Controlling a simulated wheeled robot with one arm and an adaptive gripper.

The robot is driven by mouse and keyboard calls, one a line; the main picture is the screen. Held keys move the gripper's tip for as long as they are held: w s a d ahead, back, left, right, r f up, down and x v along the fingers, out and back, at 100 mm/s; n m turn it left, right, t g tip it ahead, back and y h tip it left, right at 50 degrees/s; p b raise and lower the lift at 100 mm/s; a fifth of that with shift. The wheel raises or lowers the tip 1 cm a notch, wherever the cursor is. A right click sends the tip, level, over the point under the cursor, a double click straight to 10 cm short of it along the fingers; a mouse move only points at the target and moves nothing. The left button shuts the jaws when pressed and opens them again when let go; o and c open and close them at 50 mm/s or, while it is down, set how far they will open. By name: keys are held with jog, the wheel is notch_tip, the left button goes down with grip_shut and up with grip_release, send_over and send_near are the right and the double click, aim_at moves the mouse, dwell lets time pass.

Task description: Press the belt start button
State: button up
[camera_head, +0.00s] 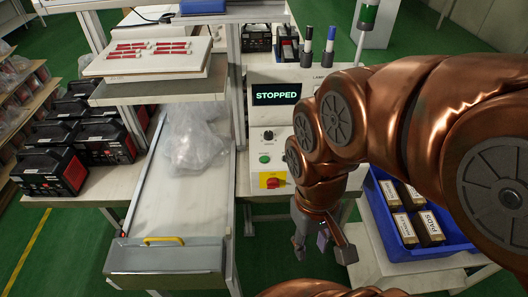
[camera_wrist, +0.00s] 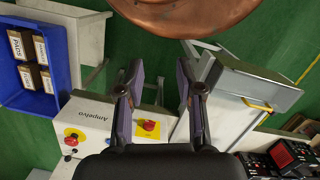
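The white control box (camera_head: 257,120) stands in the middle of the head view. Its screen (camera_head: 275,95) reads STOPPED. Below are a black knob (camera_head: 268,134), a green button (camera_head: 265,158) and a red switch on a yellow plate (camera_head: 272,181). My gripper (camera_head: 323,250) hangs below and right of these controls, apart from them. In the wrist view my gripper (camera_wrist: 158,78) is open and empty. A red control on a yellow plate (camera_wrist: 149,125) shows between its fingers. I cannot make out the green button in that view. My arm hides the box's right side.
The belt (camera_head: 180,200) with a clear plastic bag (camera_head: 192,140) lies left of the box. A blue crate (camera_head: 420,247) with small boxes stands at right, near my arm. Black-and-red devices (camera_head: 50,171) sit at far left. Green floor shows below my gripper.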

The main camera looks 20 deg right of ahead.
dwell(0.4)
grip_shut()
dwell(1.3)
